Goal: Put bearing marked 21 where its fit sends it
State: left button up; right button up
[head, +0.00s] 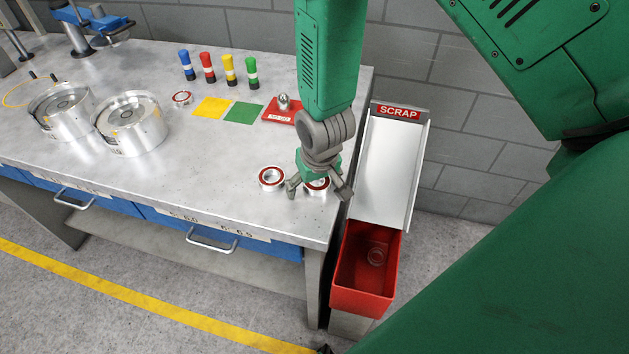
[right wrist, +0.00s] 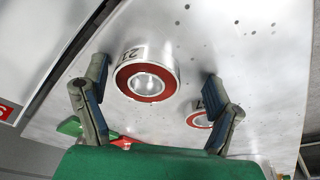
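The bearing marked 21 (right wrist: 147,76) is a steel ring with a red seal, standing on the metal bench in the right wrist view. In the head view it is mostly hidden under my right gripper (head: 319,190), with part of its red and white face (head: 317,185) showing. My right gripper is open, its fingers on either side of the bearing and apart from it. In the right wrist view the open fingers (right wrist: 158,100) also show. A second red-sealed bearing (head: 271,178) lies just to the left. My left gripper is not in view.
A yellow mat (head: 211,108), green mat (head: 243,113) and red tray (head: 279,115) lie farther back. Two round metal housings (head: 128,136) stand left. A small bearing (head: 181,98) lies behind.

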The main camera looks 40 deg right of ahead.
jog(key=shift+s+f, duration=0.1)
jog(key=shift+s, duration=0.2)
jog(key=shift+r, duration=0.3)
jog(key=v, duration=1.2)
jog(key=shift+w+r, duration=0.25)
jog(key=shift+r, duration=0.15)
jog(key=shift+d, duration=0.2)
